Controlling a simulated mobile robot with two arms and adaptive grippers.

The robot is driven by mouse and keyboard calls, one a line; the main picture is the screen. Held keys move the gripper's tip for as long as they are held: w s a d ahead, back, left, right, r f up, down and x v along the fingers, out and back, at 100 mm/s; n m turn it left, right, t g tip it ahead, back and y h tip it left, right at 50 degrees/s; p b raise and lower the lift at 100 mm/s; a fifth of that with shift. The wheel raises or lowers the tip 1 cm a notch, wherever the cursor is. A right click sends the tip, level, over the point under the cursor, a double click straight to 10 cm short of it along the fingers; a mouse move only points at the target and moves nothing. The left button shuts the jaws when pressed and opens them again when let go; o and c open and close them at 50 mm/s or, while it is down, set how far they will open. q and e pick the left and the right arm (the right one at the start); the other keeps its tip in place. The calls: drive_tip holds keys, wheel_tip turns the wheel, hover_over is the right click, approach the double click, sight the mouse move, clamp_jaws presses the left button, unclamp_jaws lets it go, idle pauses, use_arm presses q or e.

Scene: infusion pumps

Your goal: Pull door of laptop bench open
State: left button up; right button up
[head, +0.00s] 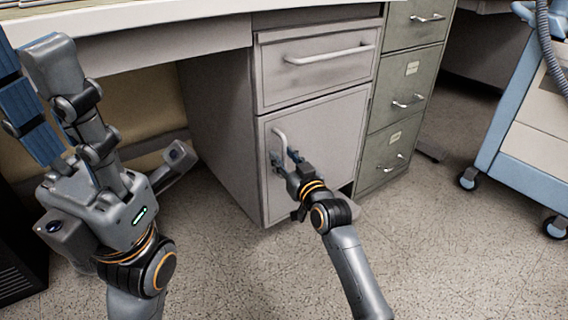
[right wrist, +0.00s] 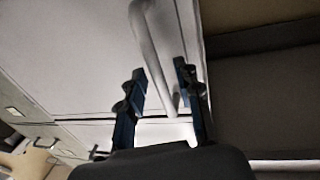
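The bench door (head: 325,135) is a pale grey panel below a drawer, and it looks shut, flush with the cabinet front. Its vertical bar handle (head: 279,148) is near the door's left edge. My right gripper (head: 284,160) is at the lower part of this handle. In the right wrist view, the handle (right wrist: 155,50) passes between the two spread blue-padded fingers of the right gripper (right wrist: 160,95), with a gap visible on its left side. My left gripper (head: 45,95) is raised at the left, away from the door; its finger spacing is unclear.
The drawer (head: 310,80) above the door has a horizontal handle. A green-grey filing cabinet (head: 400,110) stands directly to the right. A blue and white cart (head: 525,140) is at far right. The floor (head: 440,240) in front is clear.

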drive_tip(key=shift+w+a, duration=0.1)
drive_tip(key=shift+w, duration=0.1)
clamp_jaws()
drive_tip(key=shift+s, duration=0.1)
